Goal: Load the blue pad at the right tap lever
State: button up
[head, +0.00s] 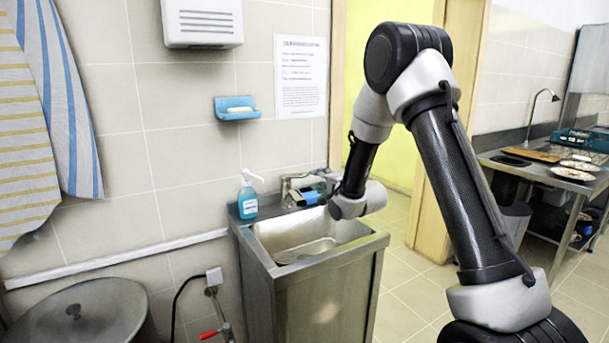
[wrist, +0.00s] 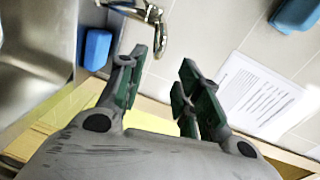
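The blue pad (wrist: 96,48) is a small rounded block on the sink's back rim beside the tap; in the head view a bit of blue (head: 311,198) shows there, partly hidden by my gripper. The metal tap (head: 288,184) stands at the back of the sink. In the wrist view the tap (wrist: 152,14) is at the top, with a slim metal part reaching down toward the gap between my fingertips. My gripper (wrist: 160,63) is open and empty, its green-lined fingers apart. The pad lies just outside the left finger. I cannot tell whether finger and tap touch.
The steel sink (head: 283,262) has an open basin. A blue soap bottle (head: 247,194) stands left of the tap. A blue soap dish (head: 237,108) and a printed notice (head: 300,76) are on the wall. A doorway is behind my arm.

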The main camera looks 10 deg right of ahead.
aim_at(306, 173)
jog(key=x, duration=0.8)
jog(key=shift+w+a+f, duration=0.2)
jog(key=shift+w+a, duration=0.05)
jog(key=shift+a, duration=0.05)
jog(key=shift+c, duration=0.2)
grip_shut()
